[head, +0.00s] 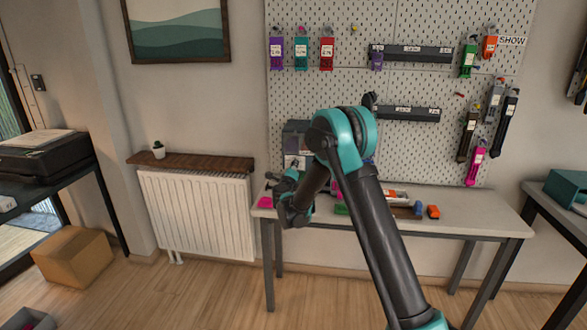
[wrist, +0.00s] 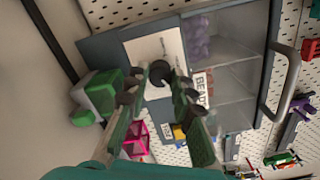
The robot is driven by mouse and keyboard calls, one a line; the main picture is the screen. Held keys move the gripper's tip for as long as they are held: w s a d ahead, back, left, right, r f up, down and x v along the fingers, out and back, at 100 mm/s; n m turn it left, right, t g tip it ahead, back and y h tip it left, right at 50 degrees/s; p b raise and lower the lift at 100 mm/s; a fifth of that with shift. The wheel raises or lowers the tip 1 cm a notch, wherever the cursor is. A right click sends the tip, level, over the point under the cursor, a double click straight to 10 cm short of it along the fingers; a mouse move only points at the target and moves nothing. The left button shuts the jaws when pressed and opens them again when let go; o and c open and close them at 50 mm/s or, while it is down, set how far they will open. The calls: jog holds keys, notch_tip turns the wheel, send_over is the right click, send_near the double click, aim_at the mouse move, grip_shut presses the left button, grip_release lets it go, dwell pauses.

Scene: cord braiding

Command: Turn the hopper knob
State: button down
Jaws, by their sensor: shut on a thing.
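The hopper (wrist: 235,55) is a dark grey case with a clear front, purple contents behind it and a label that seems to read "BEADS". It also shows in the head view (head: 297,135), partly hidden by my arm. Its knob (wrist: 158,70) is round and black, set on a pale plate on the case. In the wrist view my gripper (wrist: 161,80) is shut on the knob, one finger on each side. In the head view my gripper (head: 283,183) is in front of the hopper's lower left, and the knob cannot be made out.
A table (head: 470,222) stands under the pegboard (head: 345,90), with an orange item (head: 433,212) and other small things on it. A pink holder (wrist: 137,140) lies below my gripper. A green and grey item (wrist: 100,93) is close by on the left.

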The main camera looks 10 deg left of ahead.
jog(key=c, duration=1.3)
grip_release()
jog(key=s, duration=1.2)
jog(key=shift+a, duration=0.2)
